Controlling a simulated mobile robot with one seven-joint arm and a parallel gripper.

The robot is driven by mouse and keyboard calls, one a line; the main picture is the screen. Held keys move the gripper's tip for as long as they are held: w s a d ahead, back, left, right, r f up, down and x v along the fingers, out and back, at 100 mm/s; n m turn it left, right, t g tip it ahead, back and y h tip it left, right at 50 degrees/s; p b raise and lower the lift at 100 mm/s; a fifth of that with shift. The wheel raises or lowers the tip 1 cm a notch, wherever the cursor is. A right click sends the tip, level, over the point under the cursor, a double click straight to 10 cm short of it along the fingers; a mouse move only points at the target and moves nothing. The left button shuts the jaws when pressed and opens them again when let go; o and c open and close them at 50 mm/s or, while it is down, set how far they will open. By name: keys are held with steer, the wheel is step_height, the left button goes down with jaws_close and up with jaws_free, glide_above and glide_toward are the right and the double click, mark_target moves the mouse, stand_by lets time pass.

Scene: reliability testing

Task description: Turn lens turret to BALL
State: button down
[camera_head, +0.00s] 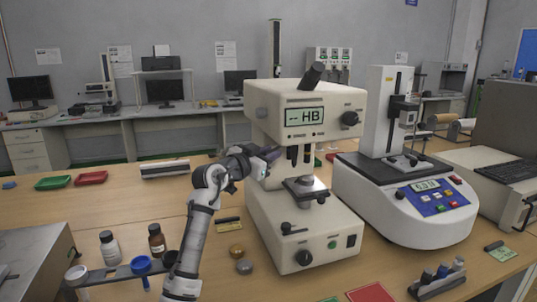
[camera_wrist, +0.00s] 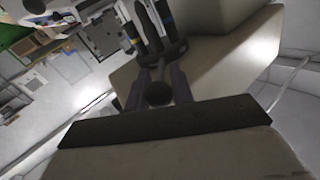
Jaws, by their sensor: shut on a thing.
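The cream hardness tester (camera_head: 305,108) stands at the middle of the bench, its display reading "-- HB". Its lens turret (camera_head: 295,154) hangs under the head, above the stage (camera_head: 305,187). My gripper (camera_head: 266,160) reaches the turret from the left. In the wrist view the turret (camera_wrist: 155,35) shows several dark barrels, with a blue band and a yellowish band on them. My gripper's fingers (camera_wrist: 158,88) are shut on a dark round knob (camera_wrist: 158,94) beside the turret. I cannot read any BALL marking.
A white and blue instrument (camera_head: 420,205) stands close on the right. Two bottles (camera_head: 157,240) and a rack with blue items (camera_head: 130,270) are at the front left. Red and green trays (camera_head: 90,178) lie at the back left. Small round pieces (camera_head: 243,267) lie before the tester.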

steer(key=shift+d, duration=0.1)
steer(key=s+d+n+t+y+p, duration=0.1)
steer(key=s+d+n+t+y, duration=0.2)
steer(key=d+n+y, duration=0.9)
steer(key=shift+s+d+y, duration=0.15)
steer(key=shift+d+y, duration=1.7)
steer(key=shift+y, duration=1.05)
steer(key=c, duration=1.3)
jaws_free()
steer(key=shift+s, duration=0.1)
